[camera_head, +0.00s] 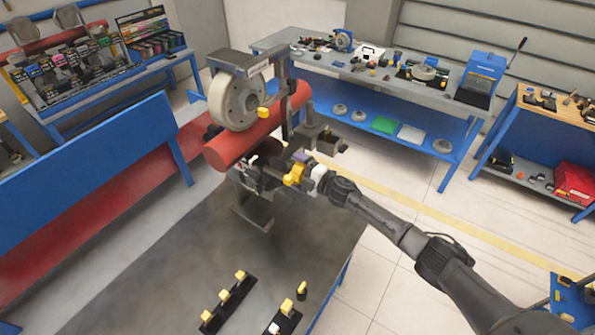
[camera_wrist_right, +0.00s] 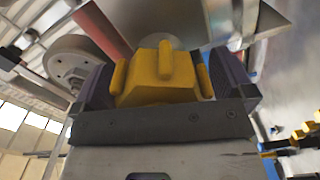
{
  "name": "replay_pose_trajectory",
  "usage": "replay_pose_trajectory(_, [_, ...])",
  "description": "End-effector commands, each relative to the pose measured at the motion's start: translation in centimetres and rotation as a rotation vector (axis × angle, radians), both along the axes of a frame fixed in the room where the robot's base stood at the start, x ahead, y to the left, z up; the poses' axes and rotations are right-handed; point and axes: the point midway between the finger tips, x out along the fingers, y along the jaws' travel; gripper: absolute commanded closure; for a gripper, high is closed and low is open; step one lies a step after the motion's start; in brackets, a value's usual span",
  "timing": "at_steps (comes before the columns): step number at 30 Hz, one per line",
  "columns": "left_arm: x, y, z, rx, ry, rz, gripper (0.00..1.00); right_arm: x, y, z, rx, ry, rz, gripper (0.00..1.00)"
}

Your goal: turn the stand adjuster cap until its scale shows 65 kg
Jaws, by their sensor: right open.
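The stand adjuster cap appears to be the yellow ridged part (camera_wrist_right: 160,75), which sits between the two dark purple fingers of my right gripper (camera_wrist_right: 165,88) in the right wrist view. The fingers stand apart on either side of it; I cannot tell whether they touch it. In the head view the yellow part (camera_head: 293,176) shows at the end of my right arm, beside the coaster train stand (camera_head: 240,185) under the red tube (camera_head: 232,146). The kg scale cannot be read in either view. My left gripper is not in view.
A pale wheel (camera_head: 236,101) is mounted above the red tube. Black holders with yellow-topped pieces (camera_head: 228,297) lie on the near part of the dark table (camera_head: 175,270). A blue workbench (camera_head: 365,85) with tools stands behind. The table's middle is clear.

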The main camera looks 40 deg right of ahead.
Motion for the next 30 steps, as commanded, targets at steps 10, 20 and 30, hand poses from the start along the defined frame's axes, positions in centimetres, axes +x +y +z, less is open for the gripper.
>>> replay_pose_trajectory(10, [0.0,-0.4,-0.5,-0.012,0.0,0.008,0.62,-2.6,-0.9,-0.3,-0.004,0.002,0.001,0.0])
replay_pose_trajectory(20, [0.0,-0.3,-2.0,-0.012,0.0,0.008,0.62,-8.4,-2.7,-0.4,-0.001,0.003,0.002,0.0])
replay_pose_trajectory(30, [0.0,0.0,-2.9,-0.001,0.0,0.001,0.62,-12.2,-3.9,-0.2,0.001,0.001,-0.001,0.0])
